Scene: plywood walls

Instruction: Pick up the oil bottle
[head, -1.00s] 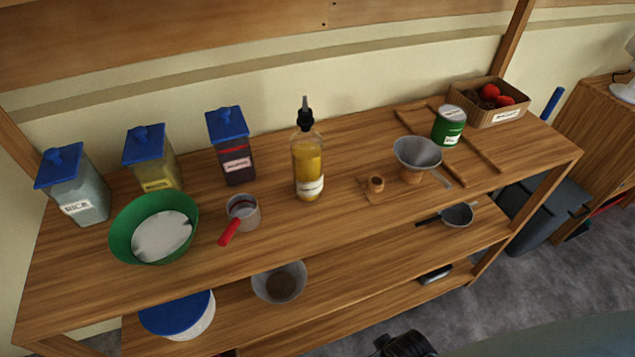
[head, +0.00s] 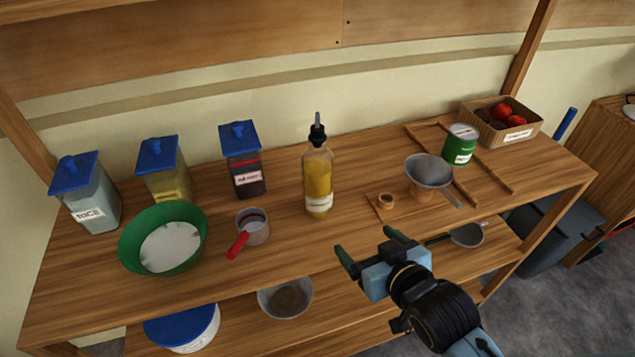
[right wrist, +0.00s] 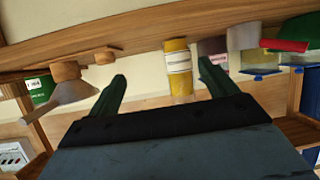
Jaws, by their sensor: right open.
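The oil bottle (head: 318,184) is clear with yellow oil, a white label and a black pourer. It stands upright on the top shelf, near the middle. In the right wrist view the bottle (right wrist: 178,72) shows between the two fingers, beyond their tips. My right gripper (head: 369,243) is open and empty, in front of the shelf's front edge, to the right of the bottle and nearer to me. Its green fingers (right wrist: 160,80) are spread apart and do not touch the bottle. My left gripper is not in view.
A red-handled measuring cup (head: 252,228) stands left of the bottle, and a dark lidded jar (head: 245,172) behind it to the left. The shelf just before the bottle is clear.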

